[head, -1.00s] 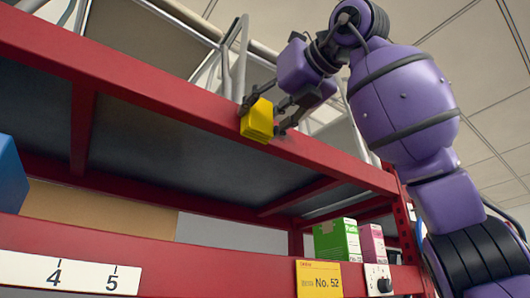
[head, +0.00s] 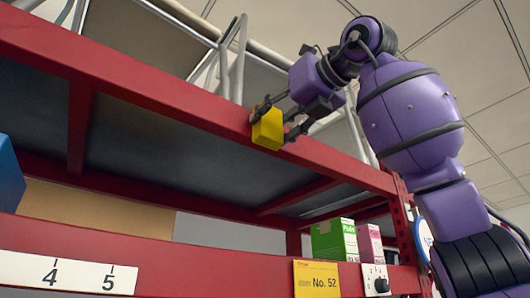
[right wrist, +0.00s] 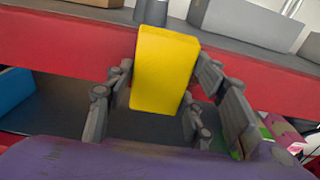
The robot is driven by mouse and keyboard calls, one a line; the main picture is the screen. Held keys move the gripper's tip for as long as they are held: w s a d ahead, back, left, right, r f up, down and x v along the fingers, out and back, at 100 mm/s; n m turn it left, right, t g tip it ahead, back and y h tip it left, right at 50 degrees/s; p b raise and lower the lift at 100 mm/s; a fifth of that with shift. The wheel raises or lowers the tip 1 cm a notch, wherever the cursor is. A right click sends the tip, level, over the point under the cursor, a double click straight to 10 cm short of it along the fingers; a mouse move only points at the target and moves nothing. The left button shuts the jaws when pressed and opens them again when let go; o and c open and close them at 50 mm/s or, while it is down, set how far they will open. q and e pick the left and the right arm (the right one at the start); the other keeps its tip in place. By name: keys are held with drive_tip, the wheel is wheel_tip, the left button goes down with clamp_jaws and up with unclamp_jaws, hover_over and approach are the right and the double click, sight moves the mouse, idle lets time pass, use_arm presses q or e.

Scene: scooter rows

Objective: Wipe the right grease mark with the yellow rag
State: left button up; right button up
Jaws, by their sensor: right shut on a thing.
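The yellow rag (head: 267,129) is a block-like yellow piece at the upper red beam (head: 185,105) of the rack. My right gripper (head: 274,121) is shut on it, with fingers on both sides. In the right wrist view the yellow rag (right wrist: 165,72) stands between the fingers of my right gripper (right wrist: 165,85), in front of the red beam. I cannot tell whether the rag touches the beam. No grease mark can be made out on the beam; the rag and fingers hide part of it. My left gripper is not in view.
Below the beam is a shelf with a blue box (head: 10,175), a cardboard box (head: 95,208), a green carton (head: 333,240) and a pink carton (head: 370,242). The lower red beam carries a yellow "No. 52" sign (head: 317,280) and a number strip (head: 65,273).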

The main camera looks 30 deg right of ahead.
drive_tip(key=shift+w+d, duration=0.5)
drive_tip(key=shift+d, duration=3.65)
drive_tip(key=s+a, duration=0.1)
drive_tip(key=a, duration=1.1)
drive_tip(key=shift+s, duration=0.1)
drive_tip(key=shift+s+d, duration=0.2)
drive_tip(key=shift+s, duration=2.75)
drive_tip(key=s, duration=0.3)
drive_tip(key=shift+d, duration=0.1)
drive_tip(key=shift+w, duration=0.2)
